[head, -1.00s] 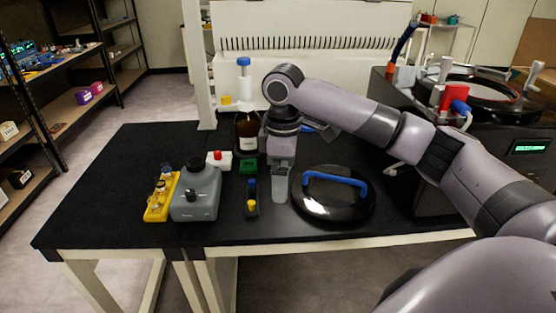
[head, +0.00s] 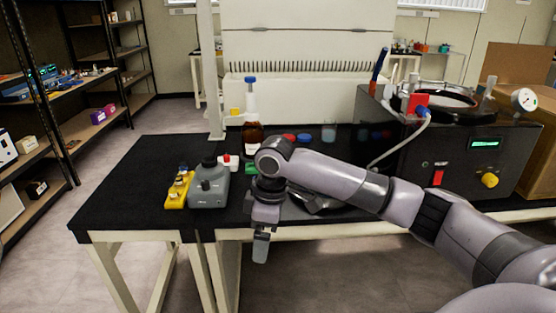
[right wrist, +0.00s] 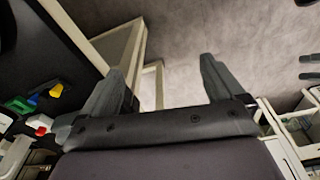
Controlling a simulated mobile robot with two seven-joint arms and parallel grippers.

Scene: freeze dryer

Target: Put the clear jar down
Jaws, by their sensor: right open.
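A small clear, bluish jar (head: 329,133) stands upright at the back of the black table (head: 135,185), left of the vacuum dryer, apart from my grippers. My right gripper (head: 261,246) hangs pointing down in front of the table's front edge. In the right wrist view, its two fingers (right wrist: 158,82) are spread wide with only floor and table frame between them. It is open and empty. My left gripper does not show.
A grey bottle (head: 208,188), a yellow rack (head: 178,190) and a brown bottle (head: 252,135) stand on the table. The dryer (head: 450,160) stands at right. My right arm partly hides a dark round lid (head: 312,205). The table's left part is clear.

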